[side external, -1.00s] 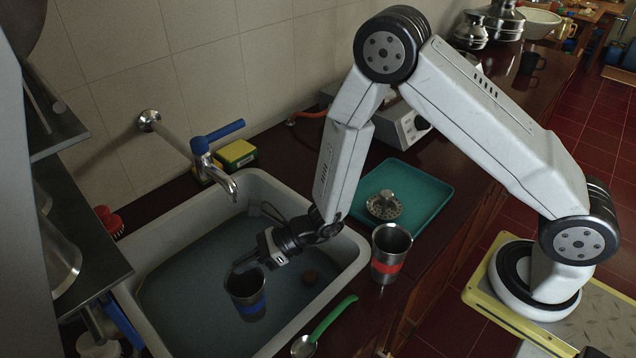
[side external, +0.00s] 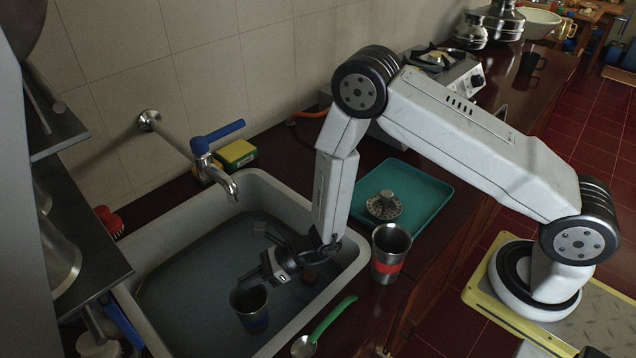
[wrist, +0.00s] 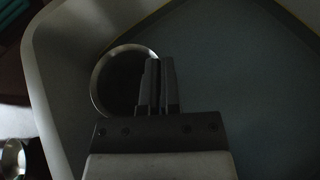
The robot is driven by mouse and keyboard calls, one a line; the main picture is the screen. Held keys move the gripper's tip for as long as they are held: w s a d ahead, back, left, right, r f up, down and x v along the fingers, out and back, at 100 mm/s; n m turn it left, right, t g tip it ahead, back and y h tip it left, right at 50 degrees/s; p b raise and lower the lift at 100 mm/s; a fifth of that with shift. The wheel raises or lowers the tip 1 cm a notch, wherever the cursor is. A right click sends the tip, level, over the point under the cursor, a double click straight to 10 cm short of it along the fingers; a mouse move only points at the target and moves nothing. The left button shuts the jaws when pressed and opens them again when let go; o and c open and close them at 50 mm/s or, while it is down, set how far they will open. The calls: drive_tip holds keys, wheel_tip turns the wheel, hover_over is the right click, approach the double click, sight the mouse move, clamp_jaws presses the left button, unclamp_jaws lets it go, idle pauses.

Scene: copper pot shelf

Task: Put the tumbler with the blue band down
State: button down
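The metal tumbler with the blue band (side external: 254,318) is upright, low in the sink, its band dim and partly shaded. My gripper (side external: 246,285) reaches down from the right to its rim. In the wrist view the round dark mouth of the tumbler (wrist: 118,83) lies left of the fingers. The fingers of my gripper (wrist: 157,65) are close together at the right side of the rim, apparently pinching its wall. Whether its base touches the sink floor is hidden.
The white sink (side external: 190,215) surrounds the tumbler with raised walls. A tap (side external: 215,170) overhangs its back. A red-banded tumbler (side external: 391,252) stands right of the sink, near a green-handled ladle (side external: 328,322) and a teal tray (side external: 425,195). The sink's left side is free.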

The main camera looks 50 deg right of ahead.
sight(252, 291)
drive_tip(key=shift+f, duration=2.2)
drive_tip(key=c, duration=0.8)
unclamp_jaws()
drive_tip(key=shift+c, duration=0.2)
